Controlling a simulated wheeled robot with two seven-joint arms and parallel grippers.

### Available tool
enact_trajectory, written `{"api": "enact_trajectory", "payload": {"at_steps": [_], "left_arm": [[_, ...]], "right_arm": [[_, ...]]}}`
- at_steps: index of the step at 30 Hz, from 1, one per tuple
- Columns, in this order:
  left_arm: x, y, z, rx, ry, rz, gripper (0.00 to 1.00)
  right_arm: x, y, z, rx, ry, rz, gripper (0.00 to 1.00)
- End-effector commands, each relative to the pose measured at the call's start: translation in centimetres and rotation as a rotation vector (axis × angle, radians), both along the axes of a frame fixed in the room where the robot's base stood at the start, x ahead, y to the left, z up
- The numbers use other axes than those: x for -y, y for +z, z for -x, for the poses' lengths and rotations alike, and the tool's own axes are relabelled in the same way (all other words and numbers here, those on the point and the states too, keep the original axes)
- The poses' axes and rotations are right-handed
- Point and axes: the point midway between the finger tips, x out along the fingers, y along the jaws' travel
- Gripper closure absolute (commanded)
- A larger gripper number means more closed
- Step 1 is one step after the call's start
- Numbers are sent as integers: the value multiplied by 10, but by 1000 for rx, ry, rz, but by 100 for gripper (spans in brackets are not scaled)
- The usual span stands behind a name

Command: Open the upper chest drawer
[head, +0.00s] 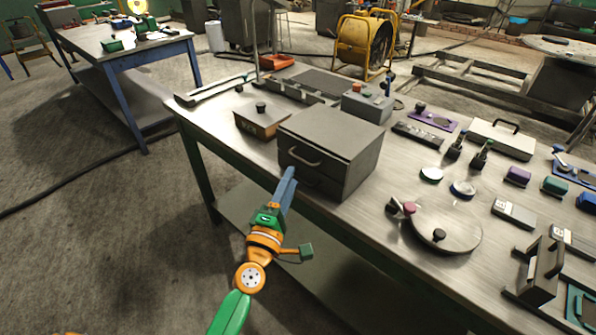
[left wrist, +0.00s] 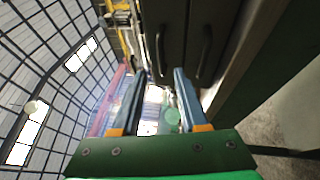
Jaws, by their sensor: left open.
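The dark grey chest (head: 350,140) stands near the front edge of the metal workbench. The lower drawer's front is partly hidden behind my gripper. My left gripper (head: 290,170) is open, with its blue fingers just in front of the chest front, below and left of the upper handle. In the left wrist view the chest lies sideways. The upper handle (left wrist: 160,50) shows beyond and between the two fingertips (left wrist: 161,70), apparently untouched. The lower handle (left wrist: 204,52) is to its right. My right gripper is not seen.
A small brown box (head: 262,120) with a black knob stands left of the chest. A round plate (head: 447,228) with knobs and several small parts lie to the right. The bench front edge runs below the chest.

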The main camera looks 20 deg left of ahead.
Motion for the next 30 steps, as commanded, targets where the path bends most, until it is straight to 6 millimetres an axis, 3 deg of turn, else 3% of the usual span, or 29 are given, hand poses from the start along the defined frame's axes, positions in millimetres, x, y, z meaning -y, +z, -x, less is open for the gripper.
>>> {"api": "enact_trajectory", "payload": {"at_steps": [3, 9, 18, 23, 30], "left_arm": [[-1, 7, -26, 0, 0, -3, 57], [-2, 9, -53, -4, -1, -6, 57], [-2, 9, -58, -6, -2, -8, 57], [-2, 9, -58, -6, -2, -8, 97], [-2, 9, -58, -6, -2, -9, 100]], "right_arm": [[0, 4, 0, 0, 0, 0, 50], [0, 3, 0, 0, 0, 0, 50], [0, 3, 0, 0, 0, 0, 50], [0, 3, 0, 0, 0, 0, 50], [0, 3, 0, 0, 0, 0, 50]]}}
